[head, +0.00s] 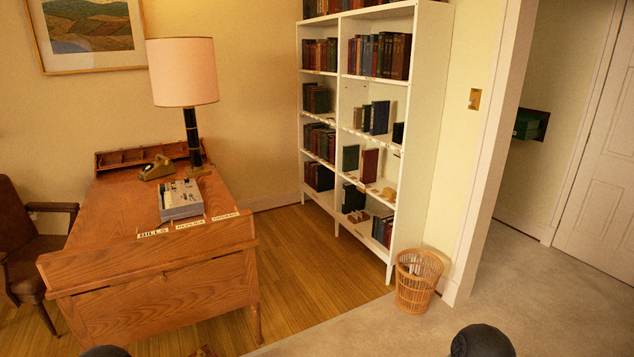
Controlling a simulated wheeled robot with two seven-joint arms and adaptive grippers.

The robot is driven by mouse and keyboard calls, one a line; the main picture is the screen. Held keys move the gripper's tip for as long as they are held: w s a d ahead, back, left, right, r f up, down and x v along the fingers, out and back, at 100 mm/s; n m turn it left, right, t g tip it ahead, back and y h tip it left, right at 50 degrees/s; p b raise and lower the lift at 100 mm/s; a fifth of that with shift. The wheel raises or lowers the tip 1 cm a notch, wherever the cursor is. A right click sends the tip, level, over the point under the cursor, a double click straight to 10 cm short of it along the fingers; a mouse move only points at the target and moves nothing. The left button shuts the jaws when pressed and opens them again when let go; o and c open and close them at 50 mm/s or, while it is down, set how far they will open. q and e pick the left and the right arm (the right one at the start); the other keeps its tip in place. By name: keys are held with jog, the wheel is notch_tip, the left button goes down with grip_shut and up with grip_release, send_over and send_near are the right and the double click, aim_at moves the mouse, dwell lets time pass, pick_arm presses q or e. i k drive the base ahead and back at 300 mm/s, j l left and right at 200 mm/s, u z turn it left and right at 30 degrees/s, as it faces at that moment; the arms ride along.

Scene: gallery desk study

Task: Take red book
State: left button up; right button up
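A red book (369,165) stands upright on a middle-lower shelf in the right column of the white bookcase (391,240). A dark green book (350,158) stands to its left, with a narrow gap between them. Other reddish books stand in packed rows on higher shelves. Neither of my grippers shows in the head view. Only dark rounded parts of mine show at the bottom edge.
A wooden desk (110,215) with a lamp (183,72), a tape dispenser (157,168) and an adding machine (180,199) stands at left. A wicker basket (417,281) stands by the bookcase's front right corner. Open floor lies between desk and bookcase, and carpet (540,300) at right.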

aim_at(370, 157)
jog(key=i+l+z, duration=0.2)
jog(key=i, duration=0.55)
jog(key=i+j+z, duration=0.25)
jog(key=i, duration=0.55)
jog(key=i+j+z, duration=0.2)
jog(key=i, duration=0.55)
jog(key=i+j+z, duration=0.35)
jog(key=i, duration=0.15)
jog(key=i+j+z, duration=1.1)
jog(key=j, duration=0.55)
jog(key=i, duration=0.05)
